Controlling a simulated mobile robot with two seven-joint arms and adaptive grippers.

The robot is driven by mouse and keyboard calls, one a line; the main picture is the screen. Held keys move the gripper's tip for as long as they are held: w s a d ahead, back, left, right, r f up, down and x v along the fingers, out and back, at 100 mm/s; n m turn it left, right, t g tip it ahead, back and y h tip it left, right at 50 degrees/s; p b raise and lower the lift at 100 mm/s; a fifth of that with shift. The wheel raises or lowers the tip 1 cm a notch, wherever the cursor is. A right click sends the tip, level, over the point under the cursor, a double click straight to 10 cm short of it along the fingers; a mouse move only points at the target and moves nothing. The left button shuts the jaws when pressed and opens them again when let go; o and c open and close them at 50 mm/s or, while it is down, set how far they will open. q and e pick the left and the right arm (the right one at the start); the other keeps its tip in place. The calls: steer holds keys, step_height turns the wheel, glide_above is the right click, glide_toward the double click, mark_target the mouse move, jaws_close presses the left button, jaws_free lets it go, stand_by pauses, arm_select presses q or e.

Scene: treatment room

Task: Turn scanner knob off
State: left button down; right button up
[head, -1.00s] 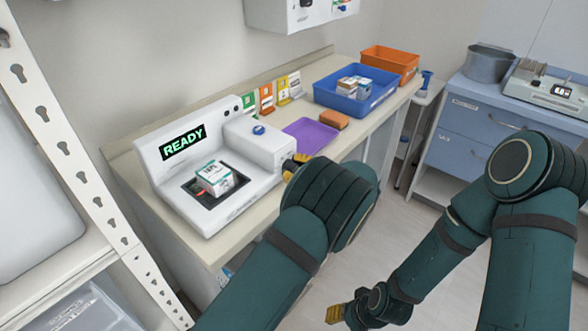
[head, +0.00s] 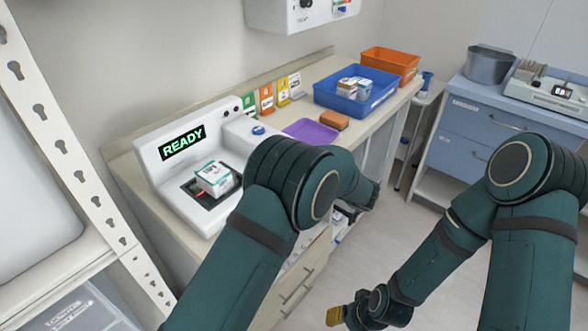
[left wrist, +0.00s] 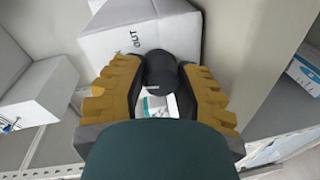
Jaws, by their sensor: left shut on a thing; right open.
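The white scanner (head: 228,110) stands on the counter with its screen lit green and reading READY. A blue knob (head: 258,129) sits on top of its right part. A white and teal box (head: 213,178) lies on the scanner's dark plate, with a red glow beside it. My left gripper (left wrist: 158,98) is shut on a dark cylindrical thing (left wrist: 160,70); a white and teal surface shows just below it. In the head view my left arm hides that gripper. My right gripper (head: 335,315) is low over the floor, apart from the scanner and open.
A white shelf frame (head: 60,145) is at the left. In the left wrist view a pale box (left wrist: 105,50) is close to the fingers.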

arm_select(q)
steer(key=n, duration=0.4)
steer(key=shift+w+a+r, duration=0.1)
steer(key=shift+r, duration=0.15)
steer(key=n+t, duration=0.1)
steer(key=n, duration=0.2)
steer(key=shift+h, duration=0.4)
steer(key=n, duration=0.3)
steer(key=shift+a+t, duration=0.1)
steer(key=shift+t, duration=0.2)
steer(key=shift+f+n+t, duration=0.1)
steer(key=shift+n+t, duration=0.3)
steer(key=shift+n, duration=1.5)
steer(key=c, duration=0.6)
jaws_free()
steer(key=shift+f, duration=0.1)
steer(key=shift+o, duration=0.2)
steer(key=shift+h, duration=0.3)
